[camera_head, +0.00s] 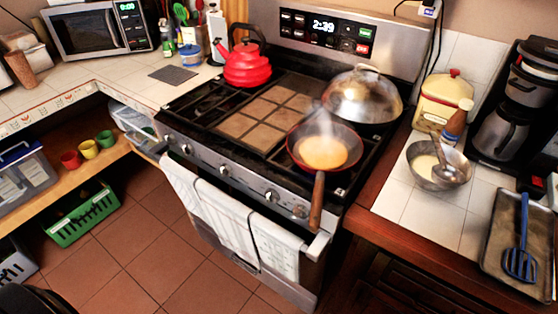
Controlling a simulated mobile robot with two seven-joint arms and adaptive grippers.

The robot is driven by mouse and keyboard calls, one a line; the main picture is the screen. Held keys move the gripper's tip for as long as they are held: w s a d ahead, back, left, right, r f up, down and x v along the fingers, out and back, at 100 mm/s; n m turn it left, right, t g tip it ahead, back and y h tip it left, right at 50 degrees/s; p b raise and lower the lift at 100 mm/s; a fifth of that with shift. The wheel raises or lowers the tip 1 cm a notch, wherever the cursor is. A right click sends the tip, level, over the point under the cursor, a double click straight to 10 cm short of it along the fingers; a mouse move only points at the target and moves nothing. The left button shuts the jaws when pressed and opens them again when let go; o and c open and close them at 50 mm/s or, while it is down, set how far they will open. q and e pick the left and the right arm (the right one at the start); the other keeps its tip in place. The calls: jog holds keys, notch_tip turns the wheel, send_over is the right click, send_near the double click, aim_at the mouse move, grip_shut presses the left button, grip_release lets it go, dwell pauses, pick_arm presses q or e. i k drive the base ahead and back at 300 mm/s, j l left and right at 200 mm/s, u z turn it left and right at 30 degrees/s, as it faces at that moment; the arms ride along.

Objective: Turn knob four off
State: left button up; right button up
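The stove (213,153) stands in the middle of the view, with several round knobs along its front panel. From left to right I see a knob (186,149), another knob (224,171), a third knob (271,196) and a rightmost knob (300,211). The rightmost one is close beside the handle of the frying pan, which partly crowds it. The knob labels and settings are too small to read. The frying pan (323,150) sits on the front right burner with a yellow pancake-like food in it, and steam rises. Neither gripper is in view.
The pan's wooden handle (317,200) sticks out over the front panel. Towels (232,222) hang on the oven handle below. A red kettle (246,65) and a domed metal lid (362,95) sit at the back.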

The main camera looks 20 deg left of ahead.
aim_at(300, 211)
jog(key=j, duration=1.4)
jog(key=k+u, duration=0.05)
